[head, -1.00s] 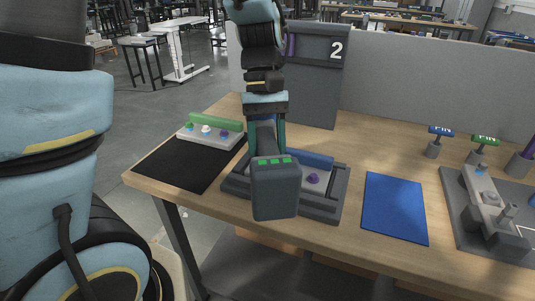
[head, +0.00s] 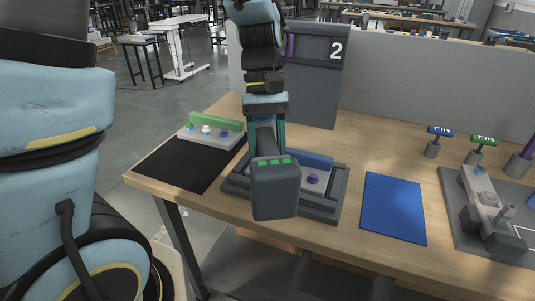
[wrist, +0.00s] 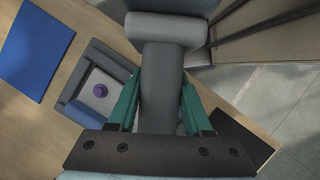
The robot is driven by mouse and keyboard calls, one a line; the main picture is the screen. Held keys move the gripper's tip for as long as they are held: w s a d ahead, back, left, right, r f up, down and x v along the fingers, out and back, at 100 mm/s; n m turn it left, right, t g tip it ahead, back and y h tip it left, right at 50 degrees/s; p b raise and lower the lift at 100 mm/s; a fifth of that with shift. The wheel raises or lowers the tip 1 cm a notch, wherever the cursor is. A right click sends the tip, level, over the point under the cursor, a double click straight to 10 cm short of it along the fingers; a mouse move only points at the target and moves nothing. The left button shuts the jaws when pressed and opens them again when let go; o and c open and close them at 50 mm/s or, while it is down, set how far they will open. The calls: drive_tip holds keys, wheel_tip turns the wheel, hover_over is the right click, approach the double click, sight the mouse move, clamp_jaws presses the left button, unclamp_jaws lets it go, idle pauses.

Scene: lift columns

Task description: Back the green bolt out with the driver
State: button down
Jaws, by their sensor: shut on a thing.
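My gripper (head: 266,138) is shut on the driver (head: 275,192), a dark grey tool with a row of green lights on its block-shaped end. In the wrist view the driver's grey body (wrist: 160,90) runs between my two green fingers. The driver is over the grey fixture (head: 331,207) and hides much of it. A purple bolt (head: 313,179) shows on the fixture's light plate, right of the driver; it also shows in the wrist view (wrist: 100,91). No green bolt shows on the visible part of the fixture. Whether the driver's tip touches a bolt is hidden.
A light rack with a green back strip (head: 217,121) and small coloured pieces stands behind a black mat (head: 178,165) at left. A blue mat (head: 394,208) lies right of the fixture. A grey station (head: 484,210) is far right. A grey panel marked 2 (head: 318,75) stands behind.

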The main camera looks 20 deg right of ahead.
sight(268, 144)
drive_tip(key=shift+w, duration=0.1)
idle(0.3)
drive_tip(key=shift+r+p, duration=1)
drive_tip(key=shift+p, duration=0.05)
drive_tip(key=shift+r+p, duration=1.5)
drive_tip(key=shift+r, duration=0.05)
drive_tip(key=shift+r+p, duration=1.95)
drive_tip(key=shift+p, duration=0.05)
